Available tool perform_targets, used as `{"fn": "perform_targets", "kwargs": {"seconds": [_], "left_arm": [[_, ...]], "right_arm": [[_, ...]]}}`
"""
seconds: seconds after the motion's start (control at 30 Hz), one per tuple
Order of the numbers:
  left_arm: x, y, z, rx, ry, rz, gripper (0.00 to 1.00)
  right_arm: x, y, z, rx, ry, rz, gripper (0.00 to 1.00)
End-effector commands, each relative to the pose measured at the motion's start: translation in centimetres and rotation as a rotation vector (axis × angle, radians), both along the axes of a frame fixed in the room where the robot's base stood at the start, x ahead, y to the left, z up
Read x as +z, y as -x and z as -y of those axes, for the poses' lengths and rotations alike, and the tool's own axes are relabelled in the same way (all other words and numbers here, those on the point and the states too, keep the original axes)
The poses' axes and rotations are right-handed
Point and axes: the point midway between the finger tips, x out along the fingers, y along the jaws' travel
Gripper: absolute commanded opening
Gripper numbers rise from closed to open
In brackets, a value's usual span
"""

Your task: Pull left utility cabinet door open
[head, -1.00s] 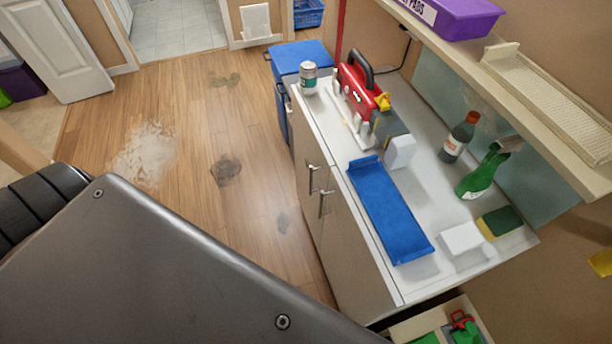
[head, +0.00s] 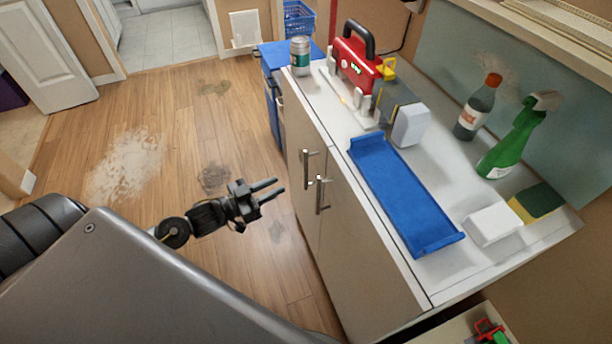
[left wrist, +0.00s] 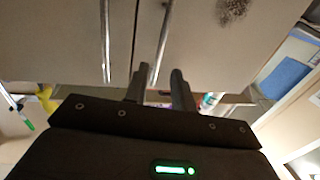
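The utility cabinet (head: 365,255) has two closed doors facing left in the head view. The left door (head: 296,140) is the farther one, with a vertical metal bar handle (head: 306,168); the nearer door has a similar handle (head: 321,195). My left gripper (head: 276,188) is open and empty, its fingers pointing at the doors, apart from the handles. The left wrist view seems upside down. There the gripper (left wrist: 158,78) has one finger each side of the line of one handle (left wrist: 161,45); the other handle (left wrist: 105,40) is left of it. My right gripper is not in view.
The white cabinet top holds a blue tray (head: 405,195), a red tool (head: 355,60), a can (head: 300,56), bottles and a sponge (head: 536,202). A blue bin (head: 270,95) stands past the cabinet's far end. The wooden floor (head: 190,120) before the doors is clear.

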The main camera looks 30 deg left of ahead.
Motion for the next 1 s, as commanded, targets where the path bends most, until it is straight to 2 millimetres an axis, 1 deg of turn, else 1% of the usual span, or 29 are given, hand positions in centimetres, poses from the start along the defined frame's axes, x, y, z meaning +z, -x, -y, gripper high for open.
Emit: {"fn": "perform_targets", "kwargs": {"seconds": [0.13, 0.23, 0.5, 0.7, 0.83, 1.0], "left_arm": [[0.1, -0.4, 0.2, 0.0, 0.001, 0.002, 0.26], [0.2, -1.4, 0.8, 0.001, 0.003, 0.003, 0.26], [0.2, -5.8, 3.3, 0.002, 0.002, 0.003, 0.26], [0.1, -8.3, 4.8, 0.002, 0.001, 0.0, 0.26], [0.0, -9.1, 5.3, 0.002, 0.0, 0.0, 0.26], [0.0, -9.4, 5.5, 0.001, -0.001, -0.001, 0.26]], "right_arm": [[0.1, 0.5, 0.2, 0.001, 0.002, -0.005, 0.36], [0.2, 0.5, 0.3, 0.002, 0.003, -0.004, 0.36], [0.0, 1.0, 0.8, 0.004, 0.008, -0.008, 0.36], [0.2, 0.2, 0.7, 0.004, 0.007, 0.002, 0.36], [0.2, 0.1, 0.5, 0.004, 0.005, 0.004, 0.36], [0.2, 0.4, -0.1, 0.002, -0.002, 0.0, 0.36]]}}
